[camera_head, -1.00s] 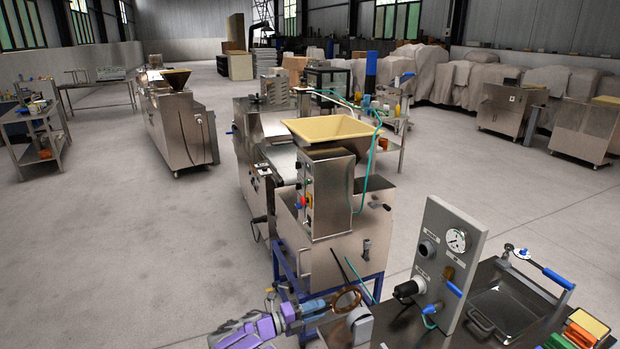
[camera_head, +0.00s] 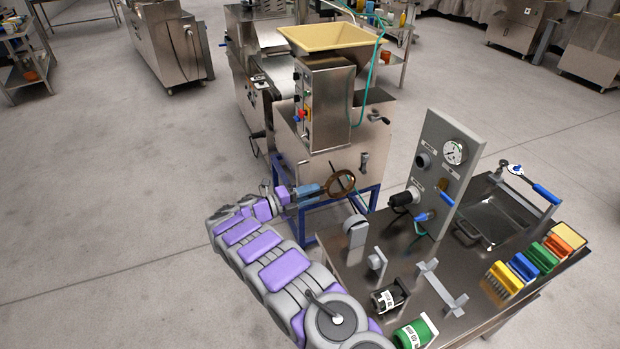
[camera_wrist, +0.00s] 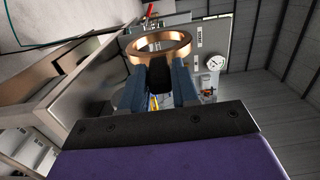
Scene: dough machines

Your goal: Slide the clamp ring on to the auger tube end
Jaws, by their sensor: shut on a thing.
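The clamp ring (camera_head: 351,188) is a bronze-coloured band. My gripper (camera_head: 319,189) has its blue fingers shut on the ring's left side, holding it in the air in front of the steel dough machine (camera_head: 335,146). In the wrist view, the ring (camera_wrist: 137,54) sits beyond the tips of my gripper (camera_wrist: 158,72), its opening partly visible. Thin dark rods (camera_head: 335,171) pass across or behind the ring in the head view; I cannot tell which. I cannot make out the auger tube end for certain, nor any contact between it and the ring.
A steel bench (camera_head: 408,262) stands to the right of the ring, with a grey gauge panel (camera_head: 437,180). A grey holder (camera_head: 356,231) is at its near left edge.

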